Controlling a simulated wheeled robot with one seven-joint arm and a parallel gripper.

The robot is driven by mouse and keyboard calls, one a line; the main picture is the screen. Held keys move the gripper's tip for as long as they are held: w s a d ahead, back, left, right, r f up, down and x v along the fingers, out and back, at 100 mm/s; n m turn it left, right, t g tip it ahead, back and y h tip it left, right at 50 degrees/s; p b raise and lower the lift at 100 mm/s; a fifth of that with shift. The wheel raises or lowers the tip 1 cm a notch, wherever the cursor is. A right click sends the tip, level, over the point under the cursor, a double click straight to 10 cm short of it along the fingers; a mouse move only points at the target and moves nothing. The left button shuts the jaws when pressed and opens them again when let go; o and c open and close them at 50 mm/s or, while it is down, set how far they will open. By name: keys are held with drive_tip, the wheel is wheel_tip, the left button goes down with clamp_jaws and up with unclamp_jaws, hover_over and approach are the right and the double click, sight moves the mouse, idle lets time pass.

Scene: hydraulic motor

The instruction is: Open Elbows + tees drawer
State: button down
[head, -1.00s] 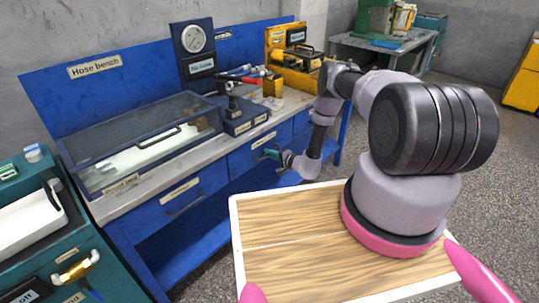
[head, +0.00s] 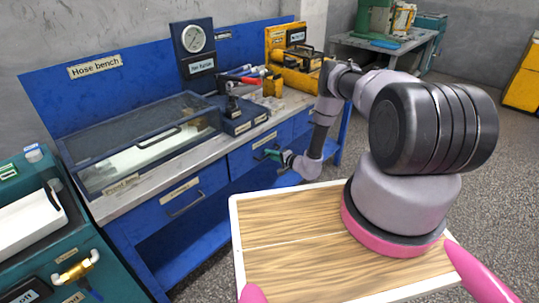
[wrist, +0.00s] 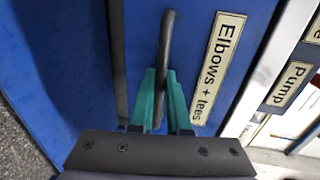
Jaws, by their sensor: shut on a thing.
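The Elbows + tees drawer has a blue front (wrist: 192,32) with a cream label (wrist: 216,68) reading "Elbows + tees". Its dark bar handle (wrist: 166,35) runs up and down in the wrist view. My gripper (wrist: 161,74) has its teal fingers on both sides of the handle and is shut on it. In the head view my gripper (head: 271,154) is at the front of the bench's right-hand drawer (head: 241,161); the handle is mostly hidden there. I cannot tell whether the drawer stands slightly out.
The hose bench (head: 150,184) carries a glass-lidded case (head: 140,143), a gauge panel (head: 193,52) and a yellow unit (head: 290,60). Another drawer handle (head: 185,204) is to the left. A teal cabinet (head: 60,240) stands at lower left.

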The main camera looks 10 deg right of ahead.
drive_tip(key=f+v, duration=0.2)
drive_tip(key=v, duration=0.7)
drive_tip(key=f+v, duration=0.2)
drive_tip(key=v, duration=0.7)
drive_tip(key=shift+v, duration=0.8)
drive_tip(key=c, duration=1.2)
unclamp_jaws()
drive_tip(key=shift+o, duration=0.2)
drive_tip(key=shift+s+d, duration=0.1)
drive_tip(key=v, duration=1)
drive_tip(key=shift+s+d, duration=0.15)
drive_tip(key=shift+s, duration=0.1)
